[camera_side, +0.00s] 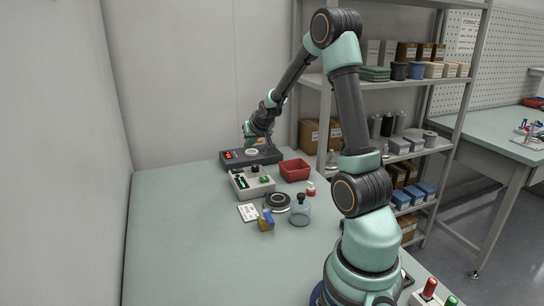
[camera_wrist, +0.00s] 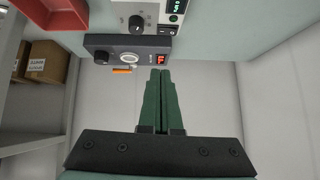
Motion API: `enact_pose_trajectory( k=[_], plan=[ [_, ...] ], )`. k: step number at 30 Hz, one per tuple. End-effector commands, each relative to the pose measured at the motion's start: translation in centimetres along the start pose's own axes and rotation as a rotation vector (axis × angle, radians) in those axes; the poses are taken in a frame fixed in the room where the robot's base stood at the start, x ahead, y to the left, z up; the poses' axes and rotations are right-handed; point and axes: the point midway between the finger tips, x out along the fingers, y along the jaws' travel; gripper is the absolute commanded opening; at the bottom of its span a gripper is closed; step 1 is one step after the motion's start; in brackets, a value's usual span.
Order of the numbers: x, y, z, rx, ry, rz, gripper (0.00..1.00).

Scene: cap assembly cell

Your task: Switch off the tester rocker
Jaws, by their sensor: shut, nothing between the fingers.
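A light grey box (camera_side: 251,183) with a green display, a knob and a green spot stands on the table. In the wrist view, its top edge-cut part (camera_wrist: 152,12) shows a black rocker-like switch (camera_wrist: 167,31). Behind it is a dark box (camera_side: 265,158) with a lit red display and a pale round disc; the wrist view shows it too (camera_wrist: 100,42). I cannot tell which box is the tester. My gripper (camera_side: 247,139) is at the dark box's far side. In the wrist view, its green fingers (camera_wrist: 160,73) are shut and empty, tips near the red display.
A red bin (camera_side: 295,170) stands right of the boxes. A black round piece (camera_side: 277,202), a glass bottle (camera_side: 300,211), a small red-capped bottle (camera_side: 311,189), a white card (camera_side: 248,212) and a yellow-blue object (camera_side: 265,221) are nearer. The table's front left (camera_side: 180,240) is clear.

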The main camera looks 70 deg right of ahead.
Motion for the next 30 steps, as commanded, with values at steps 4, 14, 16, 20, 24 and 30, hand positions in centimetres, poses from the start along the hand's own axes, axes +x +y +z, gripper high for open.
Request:
enact_pose_trajectory(
  k=[4, 14, 16, 20, 24, 30],
  plan=[
    [0.0, 0.0, 0.0, 0.001, 0.0, -0.001, 0.0],
    [-0.2, -1.5, 0.0, 0.039, 0.005, -0.021, 0.0],
    [-0.2, -1.5, 0.0, 0.039, 0.005, -0.021, 0.0],
    [0.2, -1.5, 0.0, 0.039, 0.003, -0.02, 0.0],
    [1.6, -1.5, 0.0, 0.039, 0.002, -0.021, 0.0],
    [4.4, -1.6, 0.1, 0.039, 0.001, -0.021, 0.0]
  ],
)
